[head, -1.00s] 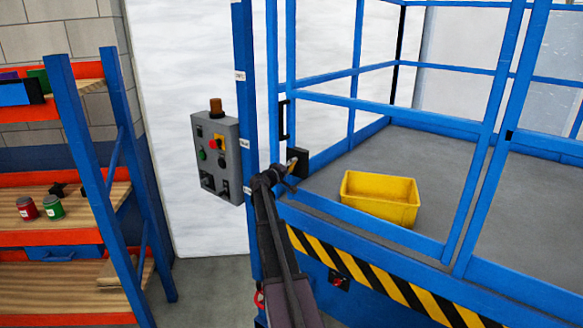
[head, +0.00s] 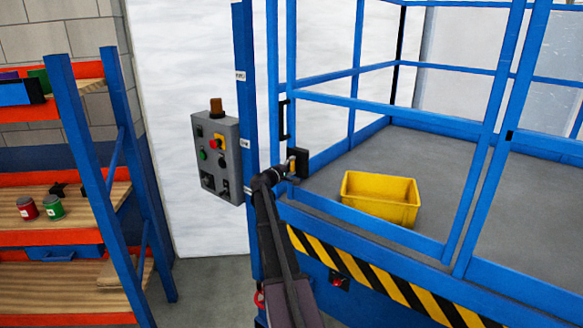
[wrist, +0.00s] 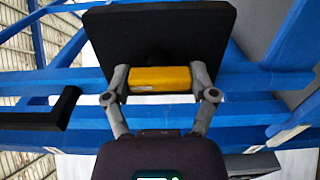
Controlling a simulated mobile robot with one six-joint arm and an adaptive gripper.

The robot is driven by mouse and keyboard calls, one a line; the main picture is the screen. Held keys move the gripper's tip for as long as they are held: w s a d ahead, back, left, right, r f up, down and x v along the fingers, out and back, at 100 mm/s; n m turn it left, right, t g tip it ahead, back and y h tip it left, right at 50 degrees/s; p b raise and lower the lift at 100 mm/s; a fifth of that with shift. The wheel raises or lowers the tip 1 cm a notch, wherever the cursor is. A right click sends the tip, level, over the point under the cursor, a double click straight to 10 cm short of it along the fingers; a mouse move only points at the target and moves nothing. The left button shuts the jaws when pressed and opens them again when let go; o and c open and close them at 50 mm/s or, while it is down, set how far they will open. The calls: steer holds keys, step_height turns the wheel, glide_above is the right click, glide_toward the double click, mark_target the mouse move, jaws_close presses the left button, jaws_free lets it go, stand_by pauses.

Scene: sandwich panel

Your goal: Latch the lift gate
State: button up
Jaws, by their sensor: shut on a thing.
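The lift gate (head: 390,109) is a blue rail frame on the front of the lift platform. It looks closed, in line with the blue post beside it. Its latch is a black plate (head: 303,158) with a small yellow handle (head: 291,165). In the wrist view the black plate (wrist: 160,30) fills the top middle, with the yellow handle (wrist: 160,79) in front of it. My gripper (wrist: 162,82) is shut on the yellow handle, one finger at each end. In the head view my gripper (head: 290,168) partly hides the latch.
A black pull handle (head: 284,120) is on the gate's left upright. A grey control box (head: 216,157) hangs left of the blue post (head: 245,120). A yellow bin (head: 380,198) sits on the platform floor. An orange-and-blue shelf (head: 75,235) stands at left.

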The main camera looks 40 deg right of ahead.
steer(key=o, duration=1)
steer(key=shift+d, duration=0.1)
steer(key=shift+o, duration=0.2)
steer(key=s+a, duration=0.1)
steer(key=a, duration=1.1)
steer(key=shift+s, duration=0.35)
steer(key=s+a+f+m+y, duration=0.1)
steer(key=s+a+f+y, duration=0.3)
steer(key=a, duration=0.5)
steer(key=s+a+f+m+g+y, duration=0.1)
steer(key=s+a+f+y, duration=0.3)
steer(key=a, duration=0.5)
steer(key=s+a+f+m+y, duration=0.1)
steer(key=s+a+f+y, duration=0.1)
steer(key=a+f, duration=0.5)
steer(key=s+a+f+y, duration=0.1)
steer(key=s+a, duration=0.3)
steer(key=a, duration=0.4)
steer(key=s+a+f+g+y, duration=0.1)
steer(key=s+a+y, duration=0.3)
steer(key=a, duration=0.4)
steer(key=s+a+f+n+y, duration=0.1)
steer(key=s+a+y, duration=0.1)
steer(key=s+a, duration=0.2)
steer(key=a, duration=0.3)
steer(key=shift+a+f+g+y, duration=0.3)
steer(key=shift+a+y, duration=0.1)
